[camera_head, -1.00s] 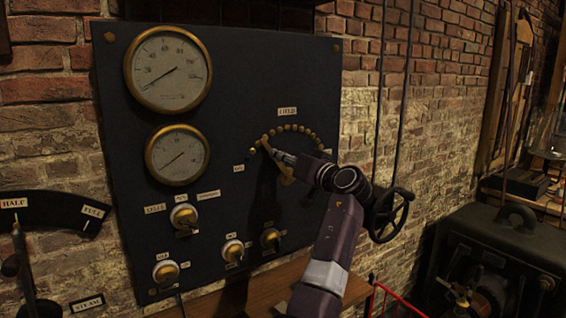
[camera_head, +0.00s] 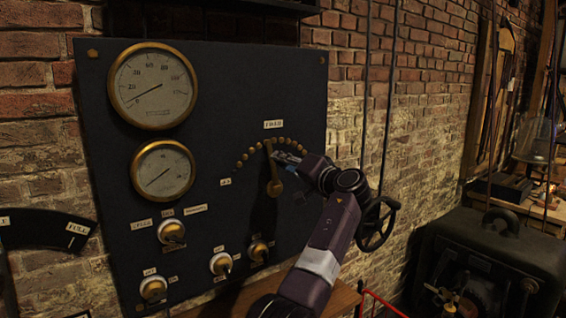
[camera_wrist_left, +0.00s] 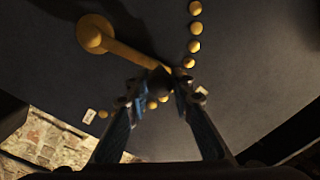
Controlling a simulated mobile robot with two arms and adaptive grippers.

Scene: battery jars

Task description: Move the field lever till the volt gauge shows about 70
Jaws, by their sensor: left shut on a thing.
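The brass field lever (camera_head: 273,172) is on the dark panel under the arc of brass studs. It points almost straight up, near the middle of the arc. My left gripper (camera_head: 283,157) is shut on the lever near its outer end. In the left wrist view the lever (camera_wrist_left: 130,54) runs from its round hub to between my fingertips (camera_wrist_left: 162,84), which partly hide its end. The large upper gauge (camera_head: 152,85) has a scale up to about 120, and its needle points lower left, below 20. I cannot read which gauge is marked volts. My right gripper is not in view.
A smaller gauge (camera_head: 163,170) sits below the large one. Several switch knobs (camera_head: 171,231) line the panel's lower part. A black handwheel (camera_head: 377,224) is right of the panel, close behind my arm. A dark machine (camera_head: 493,262) stands at the lower right.

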